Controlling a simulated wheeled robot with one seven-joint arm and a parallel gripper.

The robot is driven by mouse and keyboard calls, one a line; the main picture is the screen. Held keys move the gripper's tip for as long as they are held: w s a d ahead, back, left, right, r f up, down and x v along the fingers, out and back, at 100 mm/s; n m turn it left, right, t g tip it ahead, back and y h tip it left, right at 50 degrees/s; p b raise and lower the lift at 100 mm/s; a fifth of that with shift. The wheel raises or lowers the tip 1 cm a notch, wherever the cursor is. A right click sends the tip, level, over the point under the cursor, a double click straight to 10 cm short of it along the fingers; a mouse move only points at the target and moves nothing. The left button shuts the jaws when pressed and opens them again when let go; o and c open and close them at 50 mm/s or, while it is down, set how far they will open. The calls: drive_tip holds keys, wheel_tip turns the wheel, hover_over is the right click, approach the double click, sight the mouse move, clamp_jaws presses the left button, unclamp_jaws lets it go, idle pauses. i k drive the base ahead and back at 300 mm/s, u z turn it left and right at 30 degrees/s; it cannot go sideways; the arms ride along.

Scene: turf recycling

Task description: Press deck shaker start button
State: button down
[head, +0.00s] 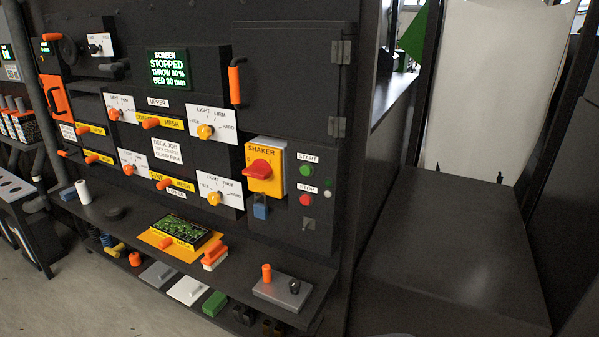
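The green START button (307,170) sits on the right side of the black control panel, just under its START label. The red STOP button (306,199) is below it. To their left is the yellow SHAKER switch plate (265,168) with a red rotary handle (258,172). A blue padlock (260,207) hangs under that plate. The lit screen (169,69) at the upper middle reads STOPPED, THROW 80 %, BED 30 mm. My gripper is not in view.
A wide dark surface (450,250) lies to the right. Grey floor shows at lower left.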

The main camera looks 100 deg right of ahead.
sight(306, 170)
drive_tip(key=z, duration=0.05)
drive_tip(key=k, duration=1.15)
drive_tip(key=z, duration=0.65)
